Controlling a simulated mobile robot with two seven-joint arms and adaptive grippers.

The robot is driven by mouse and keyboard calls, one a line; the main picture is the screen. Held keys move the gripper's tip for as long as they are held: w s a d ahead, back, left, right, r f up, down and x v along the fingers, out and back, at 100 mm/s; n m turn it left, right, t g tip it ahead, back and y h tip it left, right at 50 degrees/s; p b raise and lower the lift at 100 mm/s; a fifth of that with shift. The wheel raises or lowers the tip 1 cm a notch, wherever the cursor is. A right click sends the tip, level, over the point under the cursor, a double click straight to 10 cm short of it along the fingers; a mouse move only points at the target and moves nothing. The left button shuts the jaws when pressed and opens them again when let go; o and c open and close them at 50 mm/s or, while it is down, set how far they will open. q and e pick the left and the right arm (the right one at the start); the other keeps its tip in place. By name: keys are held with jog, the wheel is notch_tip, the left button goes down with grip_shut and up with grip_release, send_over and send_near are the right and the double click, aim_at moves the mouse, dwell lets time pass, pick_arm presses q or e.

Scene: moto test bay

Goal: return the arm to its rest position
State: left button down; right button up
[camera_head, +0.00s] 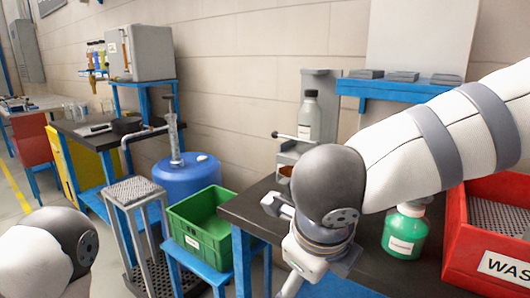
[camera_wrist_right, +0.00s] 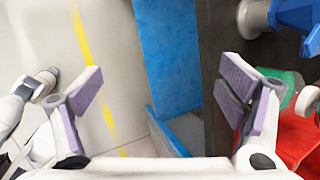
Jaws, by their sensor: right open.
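My right arm (camera_head: 400,165) reaches in from the right and bends down at a dark grey joint in front of the dark bench. Its wrist (camera_head: 318,245) hangs by the bench's front edge; the gripper fingers are not clear in the head view. In the right wrist view my right gripper (camera_wrist_right: 163,82) is open, its two purple-padded fingers wide apart with nothing between them. Below it show the floor, a blue panel and the dark bench edge. My left arm (camera_head: 50,255) shows only as a rounded link at the lower left; its gripper is out of view.
A green bottle (camera_head: 405,232) and a red bin (camera_head: 490,240) stand on the bench (camera_head: 255,208), right of my right wrist. A green crate (camera_head: 205,242) sits left of the bench. A blue drum (camera_head: 187,178) stands behind it. A grey bottle (camera_head: 309,116) stands farther back.

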jog(key=s+d+f+n, duration=0.35)
jog(key=f+n, duration=0.25)
jog(key=f, duration=0.4)
jog(key=s+d+f+n, duration=0.2)
jog(key=d+f+n, duration=0.3)
jog(key=f, duration=0.6)
jog(key=s+d+f+n+g, duration=0.2)
jog(key=s+n, duration=0.3)
jog(key=s, duration=0.3)
jog(key=s+d+f+n+g, duration=0.2)
jog(key=s+f+n, duration=0.2)
jog(key=s, duration=0.4)
jog(key=s+d+f+n+g+y, duration=0.1)
jog(key=s+d+f+n+g, duration=0.1)
jog(key=s+f+n, duration=0.2)
jog(key=s+n, duration=0.2)
jog(key=s, duration=0.2)
jog(key=shift+d+g, duration=0.3)
jog(key=shift+g, duration=0.1)
